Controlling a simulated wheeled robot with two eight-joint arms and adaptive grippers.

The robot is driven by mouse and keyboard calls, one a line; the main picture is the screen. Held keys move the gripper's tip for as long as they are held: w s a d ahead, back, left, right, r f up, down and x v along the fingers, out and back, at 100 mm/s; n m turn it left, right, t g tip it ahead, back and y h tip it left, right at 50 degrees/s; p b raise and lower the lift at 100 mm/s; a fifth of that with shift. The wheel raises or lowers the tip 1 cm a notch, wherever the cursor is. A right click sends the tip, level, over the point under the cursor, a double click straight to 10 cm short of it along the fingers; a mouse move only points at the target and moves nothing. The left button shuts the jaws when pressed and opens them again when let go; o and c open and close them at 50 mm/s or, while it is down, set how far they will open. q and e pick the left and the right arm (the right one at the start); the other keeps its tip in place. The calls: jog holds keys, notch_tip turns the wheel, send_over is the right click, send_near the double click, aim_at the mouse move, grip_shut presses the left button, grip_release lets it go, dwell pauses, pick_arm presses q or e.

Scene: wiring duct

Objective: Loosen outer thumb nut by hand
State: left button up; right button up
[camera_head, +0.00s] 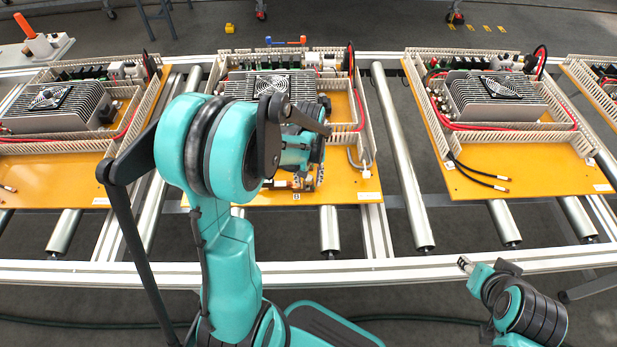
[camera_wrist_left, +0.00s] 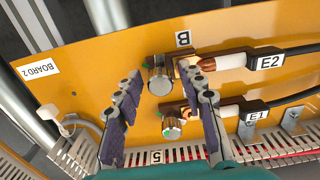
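In the left wrist view, a shiny round thumb nut (camera_wrist_left: 158,78) sits on the terminal by the "B" mark, at the end of cable E2 (camera_wrist_left: 262,62). A second thumb nut (camera_wrist_left: 172,127) sits by cable E1 (camera_wrist_left: 250,115), closer to the slotted duct. My left gripper (camera_wrist_left: 163,74) is open, its fingertips on either side of the nut by "B". Whether they touch it I cannot tell. In the head view, the left gripper (camera_head: 303,182) is over the lower part of the middle board (camera_head: 350,188), largely hidden by my arm. My right gripper (camera_head: 466,265) is low at the right, off the boards.
The "BOARD 2" label (camera_wrist_left: 40,69) is on the yellow plate. A slotted duct (camera_wrist_left: 160,155) runs close to the nuts. A finned unit with a fan (camera_head: 272,85) stands behind on the middle board. Other boards lie left and right (camera_head: 520,170) on the roller conveyor.

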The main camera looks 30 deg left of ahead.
pick_arm(q)
jog(key=m, duration=0.5)
jog(key=shift+m, duration=0.4)
jog(key=m, duration=0.5)
jog(key=shift+a, duration=0.1)
grip_shut()
jog(key=n, duration=0.5)
jog(key=shift+n+b, duration=0.3)
jog(key=shift+b, duration=0.1)
jog(key=n, duration=0.5)
